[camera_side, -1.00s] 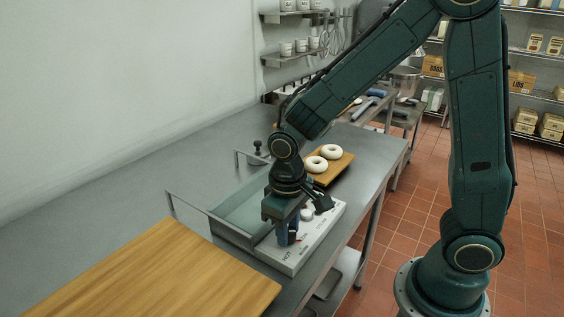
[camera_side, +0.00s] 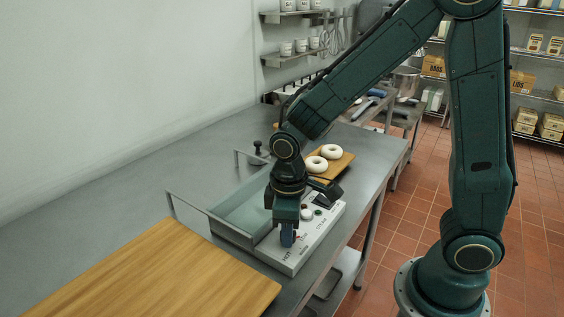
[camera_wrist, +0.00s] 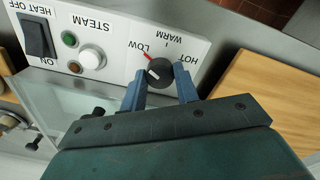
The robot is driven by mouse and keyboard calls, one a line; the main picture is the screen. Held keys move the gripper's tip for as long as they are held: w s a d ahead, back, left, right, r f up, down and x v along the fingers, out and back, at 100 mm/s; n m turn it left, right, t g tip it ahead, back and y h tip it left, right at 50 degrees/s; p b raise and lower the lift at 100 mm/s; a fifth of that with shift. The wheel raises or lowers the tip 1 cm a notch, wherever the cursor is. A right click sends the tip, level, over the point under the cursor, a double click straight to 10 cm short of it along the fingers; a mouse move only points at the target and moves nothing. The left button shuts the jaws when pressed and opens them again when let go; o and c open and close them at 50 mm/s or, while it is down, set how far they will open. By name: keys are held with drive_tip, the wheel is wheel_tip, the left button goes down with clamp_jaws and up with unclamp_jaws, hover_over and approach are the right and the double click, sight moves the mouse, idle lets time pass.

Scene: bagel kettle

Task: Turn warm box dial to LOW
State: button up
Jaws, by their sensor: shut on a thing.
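The warm box dial (camera_wrist: 161,70) is a round black knob on a white control panel (camera_wrist: 200,48), with LOW, WARM and HOT printed around it in the wrist view. A red mark runs from the knob's edge towards LOW, and a short white mark shows on the knob. My gripper (camera_wrist: 160,84) has one blue finger on each side of the knob and is shut on it. In the side view my gripper (camera_side: 288,238) is pointed down at the panel's near end and hides the dial.
The panel also has a black rocker switch (camera_wrist: 36,36), a white button (camera_wrist: 92,59) and small red and green lamps. A metal basin (camera_side: 240,208) adjoins the panel. A wooden board (camera_side: 165,275) lies at the left; a tray (camera_side: 345,164) with two bagels (camera_side: 331,151) stands behind.

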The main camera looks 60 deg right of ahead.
drive_tip(key=o, duration=1)
drive_tip(key=shift+c, duration=0.2)
drive_tip(key=shift+r, duration=0.1)
wheel_tip(320, 180, up, 14)
drive_tip(key=shift+a+f, duration=0.15)
drive_tip(key=shift+f, duration=0.05)
drive_tip(key=shift+s+r, duration=0.1)
drive_tip(key=shift+s, duration=0.05)
drive_tip(key=s+d+r+m+t, duration=0.3)
drive_tip(key=s+d+m+t, duration=0.2)
drive_tip(key=s, duration=0.7)
drive_tip(key=shift+s+d+m, duration=0.2)
drive_tip(key=shift+d+m, duration=0.1)
drive_tip(key=shift+d, duration=0.65)
